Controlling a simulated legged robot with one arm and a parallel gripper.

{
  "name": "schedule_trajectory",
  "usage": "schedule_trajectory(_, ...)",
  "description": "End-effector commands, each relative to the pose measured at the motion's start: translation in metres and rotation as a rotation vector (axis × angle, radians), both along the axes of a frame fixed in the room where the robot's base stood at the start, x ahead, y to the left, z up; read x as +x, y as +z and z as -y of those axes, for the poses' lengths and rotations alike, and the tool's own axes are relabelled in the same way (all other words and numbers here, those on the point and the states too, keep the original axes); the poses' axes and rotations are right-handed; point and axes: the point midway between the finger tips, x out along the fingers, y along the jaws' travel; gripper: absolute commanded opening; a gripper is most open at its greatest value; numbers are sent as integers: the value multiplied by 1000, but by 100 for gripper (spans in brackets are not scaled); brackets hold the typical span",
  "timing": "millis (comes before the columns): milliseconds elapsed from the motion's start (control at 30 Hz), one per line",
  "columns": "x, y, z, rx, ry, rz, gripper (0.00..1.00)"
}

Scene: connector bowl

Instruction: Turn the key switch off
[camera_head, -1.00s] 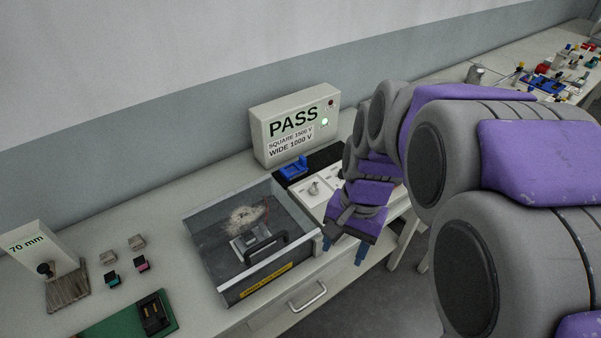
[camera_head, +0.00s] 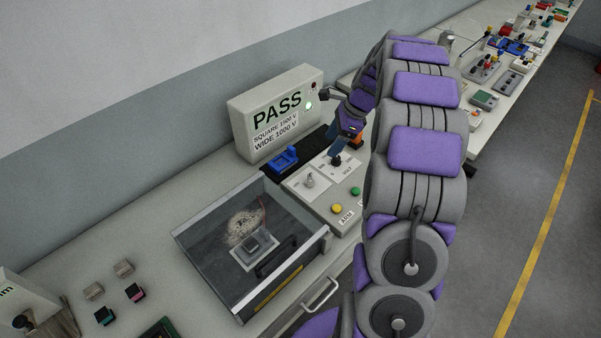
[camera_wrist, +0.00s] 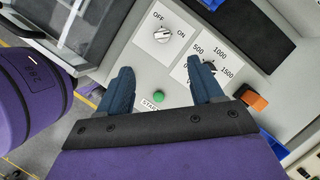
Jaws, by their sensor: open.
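The key switch (camera_head: 309,181) is a silver knob on a white plate, on the grey control panel (camera_head: 323,208). In the wrist view the key switch (camera_wrist: 162,34) sits beside the printed words OFF and ON. I cannot surely tell which word it points at. My gripper (camera_head: 338,147) is at the panel's far right part, near the black voltage dial (camera_head: 336,160). In the wrist view my gripper (camera_wrist: 158,68) is open and empty. Its fingers reach over the panel, and the key switch shows beyond the gap between them. One fingertip is close to the voltage dial (camera_wrist: 210,66).
An orange rocker (camera_wrist: 251,97) sits at the panel's side.

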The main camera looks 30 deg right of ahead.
Motion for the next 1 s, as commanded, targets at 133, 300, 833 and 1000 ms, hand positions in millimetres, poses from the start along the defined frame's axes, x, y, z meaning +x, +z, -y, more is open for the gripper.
schedule_trajectory(133,3,-11,1,4,-8,-1,66)
schedule_trajectory(300,7,-37,-13,1,-5,-3,66)
schedule_trajectory(833,23,-133,-47,1,-4,-4,66)
schedule_trajectory(1000,27,-152,-54,0,-4,-1,66)
